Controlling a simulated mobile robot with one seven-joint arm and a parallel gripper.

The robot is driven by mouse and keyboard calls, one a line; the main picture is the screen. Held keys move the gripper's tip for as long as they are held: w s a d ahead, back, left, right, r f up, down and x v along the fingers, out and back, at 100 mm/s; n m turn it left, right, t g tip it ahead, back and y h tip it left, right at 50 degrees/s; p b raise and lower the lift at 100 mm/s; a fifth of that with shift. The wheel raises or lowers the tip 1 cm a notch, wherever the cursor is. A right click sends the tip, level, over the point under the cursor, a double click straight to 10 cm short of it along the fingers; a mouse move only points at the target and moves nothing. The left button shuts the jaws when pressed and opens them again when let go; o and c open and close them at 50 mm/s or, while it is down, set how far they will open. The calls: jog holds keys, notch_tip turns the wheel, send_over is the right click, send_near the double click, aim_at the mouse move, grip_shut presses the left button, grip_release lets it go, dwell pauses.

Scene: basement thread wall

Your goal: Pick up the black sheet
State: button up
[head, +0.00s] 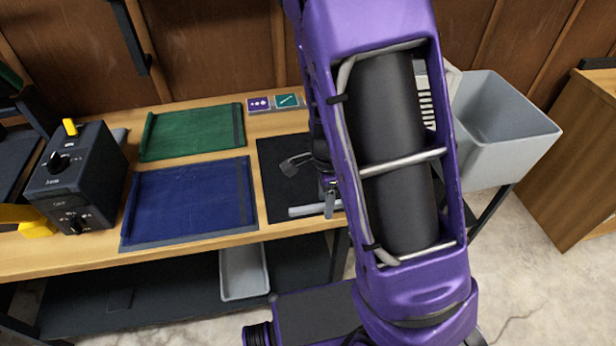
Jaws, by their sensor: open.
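The black sheet (272,185) lies flat on the wooden workbench, right of the blue and green sheets. My purple arm covers its right part. My gripper (311,186) is over the right part of the black sheet, partly hidden by my arm. It is open, with a dark finger showing above the sheet. A short light-grey bar shows at the sheet's front edge by the gripper; I cannot tell what it belongs to. Whether the gripper touches the sheet cannot be told.
A blue sheet (190,200) and a green sheet (192,132) lie to the left on the workbench (180,258). A dark control box (75,178) stands at the far left. Small purple and teal cards are behind. A grey bin (503,130) stands at right.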

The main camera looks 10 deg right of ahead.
jog(key=shift+c, duration=0.3)
grip_shut()
